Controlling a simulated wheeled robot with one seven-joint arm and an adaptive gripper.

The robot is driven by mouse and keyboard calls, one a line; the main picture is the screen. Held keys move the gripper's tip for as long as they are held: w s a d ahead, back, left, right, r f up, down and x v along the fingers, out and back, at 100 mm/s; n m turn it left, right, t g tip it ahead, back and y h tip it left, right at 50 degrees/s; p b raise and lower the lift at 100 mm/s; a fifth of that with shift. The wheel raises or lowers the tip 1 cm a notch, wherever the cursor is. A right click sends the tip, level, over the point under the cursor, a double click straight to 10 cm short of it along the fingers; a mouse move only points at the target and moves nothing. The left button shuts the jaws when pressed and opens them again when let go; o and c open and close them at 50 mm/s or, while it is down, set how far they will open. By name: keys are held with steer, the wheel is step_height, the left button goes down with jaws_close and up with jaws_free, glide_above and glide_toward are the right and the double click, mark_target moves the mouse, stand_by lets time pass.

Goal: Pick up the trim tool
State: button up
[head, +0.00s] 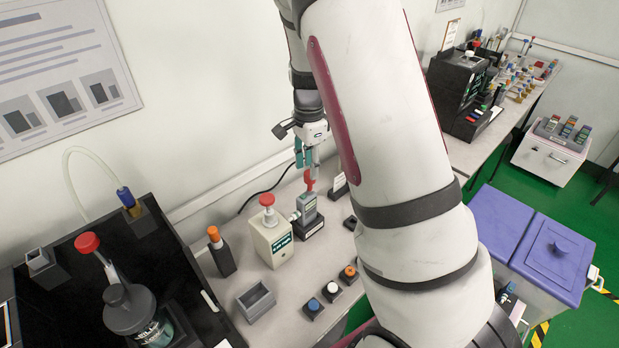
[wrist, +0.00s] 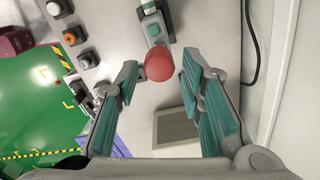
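A red-ended upright piece (head: 309,180), perhaps the trim tool's handle, stands at the grey handheld tester (head: 308,208) on the bench. No label confirms which thing is the trim tool. My gripper (head: 307,162) is just above the red end, pointing down. In the wrist view, the round red end (wrist: 159,65) lies between the two teal finger pads, with a gap on each side. My gripper is open and holds nothing. What is below the red end is mostly hidden in the wrist view. The tester's green button (wrist: 153,30) shows beside it.
A cream box with a red knob (head: 270,238) and an orange-capped black holder (head: 220,252) stand left of the tester. A grey open tray (head: 256,302) and several button blocks (head: 331,288) lie in front. A small card stand (head: 339,187) is close on the right.

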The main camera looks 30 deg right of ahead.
mark_target(309, 190)
steer(key=shift+f, duration=3.6)
jaws_close()
